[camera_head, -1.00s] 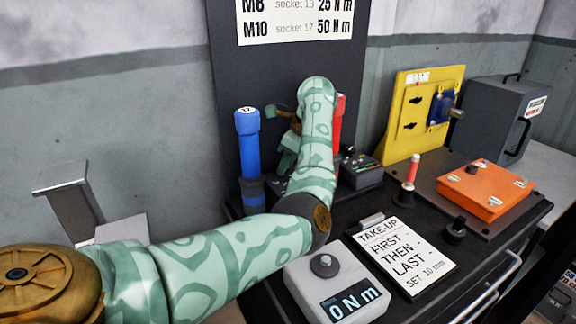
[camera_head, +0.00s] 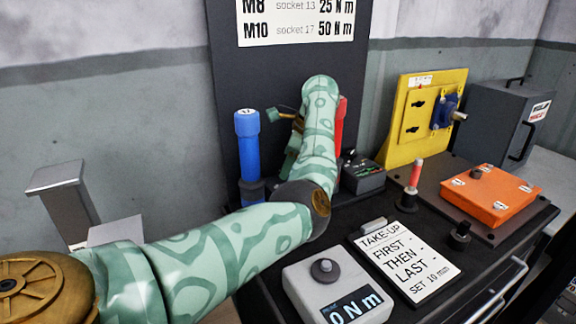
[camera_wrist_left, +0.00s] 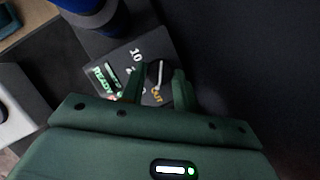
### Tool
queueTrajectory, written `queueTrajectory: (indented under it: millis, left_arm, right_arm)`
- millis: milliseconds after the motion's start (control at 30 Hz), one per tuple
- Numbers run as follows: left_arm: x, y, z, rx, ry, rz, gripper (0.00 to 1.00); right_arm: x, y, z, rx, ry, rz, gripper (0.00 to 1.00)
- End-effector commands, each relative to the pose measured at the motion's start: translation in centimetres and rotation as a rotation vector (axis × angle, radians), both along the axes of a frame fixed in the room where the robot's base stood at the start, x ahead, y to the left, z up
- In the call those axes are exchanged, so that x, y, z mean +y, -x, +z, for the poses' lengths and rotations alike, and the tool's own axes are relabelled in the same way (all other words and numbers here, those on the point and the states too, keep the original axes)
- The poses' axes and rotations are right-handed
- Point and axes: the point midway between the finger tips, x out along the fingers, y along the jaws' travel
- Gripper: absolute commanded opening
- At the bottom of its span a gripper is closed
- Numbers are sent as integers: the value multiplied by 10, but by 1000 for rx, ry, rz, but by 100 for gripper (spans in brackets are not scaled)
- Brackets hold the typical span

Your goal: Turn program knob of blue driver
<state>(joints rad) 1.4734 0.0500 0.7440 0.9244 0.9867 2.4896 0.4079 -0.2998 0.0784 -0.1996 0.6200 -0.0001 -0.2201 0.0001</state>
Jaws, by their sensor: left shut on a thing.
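The blue driver (camera_head: 247,150) stands upright in the head view, left of my forearm; its cap reads like 17. In the left wrist view its blue body (camera_wrist_left: 82,4) shows at the top edge, beside a dark panel (camera_wrist_left: 118,58) marked 10, READY and OUT. The black program knob (camera_wrist_left: 156,72), with a pale line, is on that panel. My left gripper (camera_wrist_left: 157,88) is shut on the knob, a finger on each side. In the head view my forearm mostly hides this gripper and the knob.
A red driver (camera_head: 341,120) stands just right of my forearm. A small dark box (camera_head: 362,176) is beside it. A grey torque meter (camera_head: 310,290) and a take-up card (camera_head: 408,262) lie nearer. A yellow fixture (camera_head: 405,140) and an orange box (camera_head: 490,202) stand at right.

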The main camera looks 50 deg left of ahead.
Motion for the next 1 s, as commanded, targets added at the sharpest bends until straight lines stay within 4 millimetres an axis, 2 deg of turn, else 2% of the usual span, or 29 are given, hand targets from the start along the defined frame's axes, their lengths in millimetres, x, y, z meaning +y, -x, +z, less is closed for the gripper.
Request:
queueTrajectory:
  millis: [33, 67, 100, 133, 467, 567, 667, 900, 1000]
  left_arm:
    - [-1, 0, 0, -2, 2, -1, 8]
    - [-1, 0, 0, -2, 2, -1, 39]
    - [-1, 0, 0, -2, 2, -1, 50]
    - [-1, 0, 0, -2, 2, -1, 52]
    - [0, 0, 5, -2, 1, -2, 52]
    - [0, 0, 19, -6, 2, -2, 52]
    - [-4, 2, 44, -9, 2, -4, 52]
    - [-34, 39, 102, -12, 3, -1, 52]
    - [-51, 58, 109, -7, 4, -2, 52]
  right_arm:
    - [0, 0, 0, 0, 0, 0, 36]
    - [0, 0, 0, 0, 0, 0, 36]
    - [0, 0, 0, 0, 0, 0, 36]
    - [0, 0, 0, 0, 0, 0, 36]
    - [0, -1, 2, -2, -1, 0, 36]
    - [0, -3, 6, -7, 0, 1, 36]
    - [0, -8, 17, -21, -1, 1, 36]
    - [0, -28, 60, -66, 0, 1, 36]
    - [-1, -32, 71, -76, 1, 1, 36]
